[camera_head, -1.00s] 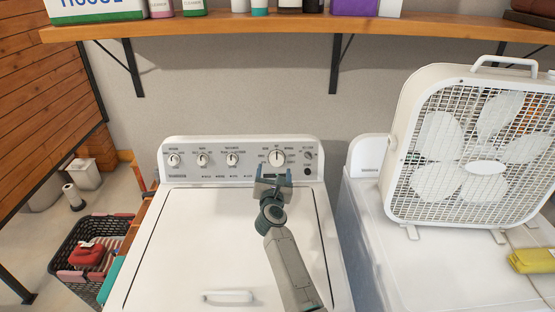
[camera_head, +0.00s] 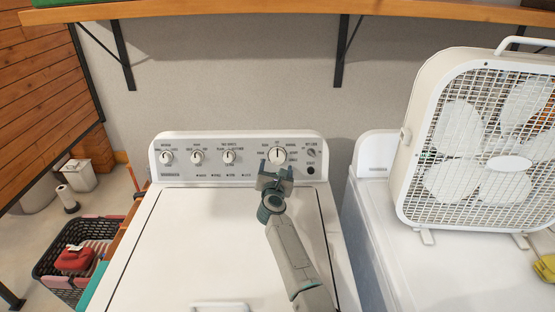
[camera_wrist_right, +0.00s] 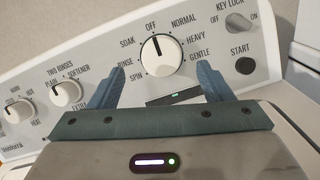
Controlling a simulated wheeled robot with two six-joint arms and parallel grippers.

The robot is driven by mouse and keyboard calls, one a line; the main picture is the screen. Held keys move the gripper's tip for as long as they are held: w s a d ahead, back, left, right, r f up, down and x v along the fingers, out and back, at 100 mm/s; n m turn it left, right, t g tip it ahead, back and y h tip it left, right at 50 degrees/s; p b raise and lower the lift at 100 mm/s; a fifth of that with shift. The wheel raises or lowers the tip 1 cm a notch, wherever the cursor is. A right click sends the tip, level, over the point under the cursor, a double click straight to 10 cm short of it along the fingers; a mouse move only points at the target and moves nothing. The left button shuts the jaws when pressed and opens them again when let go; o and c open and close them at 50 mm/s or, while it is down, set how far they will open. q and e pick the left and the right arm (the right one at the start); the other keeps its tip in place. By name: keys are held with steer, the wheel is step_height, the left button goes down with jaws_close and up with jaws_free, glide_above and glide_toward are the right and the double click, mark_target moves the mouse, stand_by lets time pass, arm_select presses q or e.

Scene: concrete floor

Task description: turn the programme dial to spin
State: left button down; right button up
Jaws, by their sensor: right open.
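The programme dial (camera_head: 277,155) is the large white knob on the right of the washer's control panel. In the right wrist view the dial (camera_wrist_right: 160,54) has its dark pointer line up towards OFF; SPIN is printed at its lower left. My right gripper (camera_head: 277,169) is open just in front of and below the dial. In the wrist view its two blue-grey fingers (camera_wrist_right: 161,85) stand apart, on the left and right below the dial, with nothing between them. Whether they touch the panel I cannot tell. My left gripper is not in view.
Smaller knobs (camera_head: 228,157) sit left on the panel, and a key lock knob (camera_wrist_right: 241,66) and START button sit right. The washer lid (camera_head: 180,245) is shut and clear. A box fan (camera_head: 480,140) stands on the neighbouring machine. A wooden shelf (camera_head: 230,10) runs above.

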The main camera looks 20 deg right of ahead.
mark_target(278, 158)
steer(key=x, duration=0.5)
steer(key=shift+f+b, duration=0.25)
steer(key=shift+b, duration=0.05)
steer(key=shift+x, duration=0.8)
steer(key=shift+r, duration=0.1)
steer(key=shift+c, duration=0.4)
steer(key=c, duration=0.9)
